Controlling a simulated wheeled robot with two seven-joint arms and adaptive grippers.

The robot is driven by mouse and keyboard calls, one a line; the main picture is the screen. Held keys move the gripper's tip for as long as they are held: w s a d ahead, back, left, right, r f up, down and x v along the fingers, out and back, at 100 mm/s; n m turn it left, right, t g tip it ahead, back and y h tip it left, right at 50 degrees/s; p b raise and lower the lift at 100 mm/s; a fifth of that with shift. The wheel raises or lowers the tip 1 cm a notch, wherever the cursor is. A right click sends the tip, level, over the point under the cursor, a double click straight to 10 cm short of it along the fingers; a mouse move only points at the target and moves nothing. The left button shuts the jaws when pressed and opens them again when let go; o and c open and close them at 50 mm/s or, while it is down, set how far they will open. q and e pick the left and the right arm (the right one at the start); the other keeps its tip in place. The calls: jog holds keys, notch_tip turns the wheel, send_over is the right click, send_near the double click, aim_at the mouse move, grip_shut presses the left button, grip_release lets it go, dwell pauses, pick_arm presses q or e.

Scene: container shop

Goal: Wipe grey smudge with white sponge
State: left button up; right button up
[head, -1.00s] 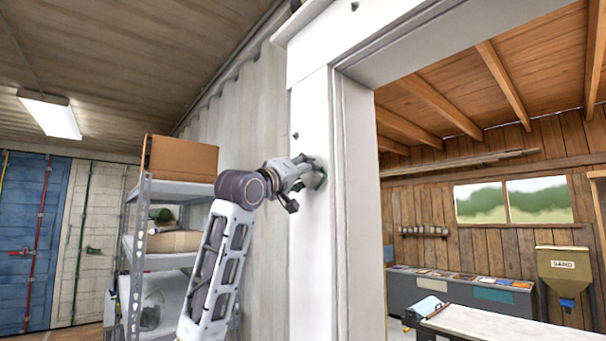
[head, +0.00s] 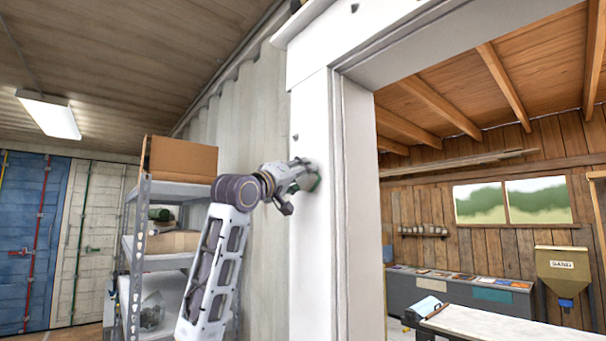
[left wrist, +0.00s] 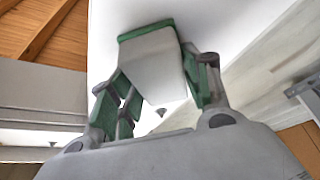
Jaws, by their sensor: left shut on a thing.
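My left gripper (head: 303,180) is raised against the white door-frame post (head: 312,250) in the head view. In the left wrist view, its green-padded fingers (left wrist: 155,85) are shut on a white sponge (left wrist: 160,62) with a green layer at its far end. That green end appears to meet the white surface, though the exact contact is hard to tell. My right gripper is not in view.
A metal shelf (head: 140,220) with a cardboard box (head: 180,160) stands left of my arm, before the corrugated wall (head: 262,120). Small dark fixings dot the post. Right of it, a doorway opens onto a wooden room with a workbench (head: 485,326).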

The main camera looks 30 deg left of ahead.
pick_arm(q)
jog(key=shift+w+a, duration=0.3)
jog(key=shift+a, duration=0.4)
jog(key=shift+a, duration=0.1)
jog(key=shift+w+a, duration=0.35)
jog(key=shift+a, duration=0.45)
jog(key=shift+w+a, duration=0.35)
jog(key=shift+a, duration=0.45)
jog(key=shift+s, duration=0.1)
jog(key=shift+s+a+b, duration=0.3)
jog(key=shift+s+a, duration=0.05)
jog(key=shift+s, duration=0.55)
jog(key=shift+s+a+b, duration=0.25)
jog(key=shift+s+a, duration=0.15)
jog(key=shift+s, duration=0.5)
jog(key=shift+s+a+b, duration=0.3)
jog(key=shift+s+a, duration=0.05)
jog(key=shift+s, duration=0.55)
jog(key=shift+s, duration=0.1)
jog(key=shift+s+a+b, duration=0.2)
jog(key=shift+s+a, duration=0.1)
jog(key=shift+s, duration=0.35)
jog(key=shift+s+a+b, duration=0.2)
jog(key=shift+s+a, duration=0.1)
jog(key=shift+s, duration=0.3)
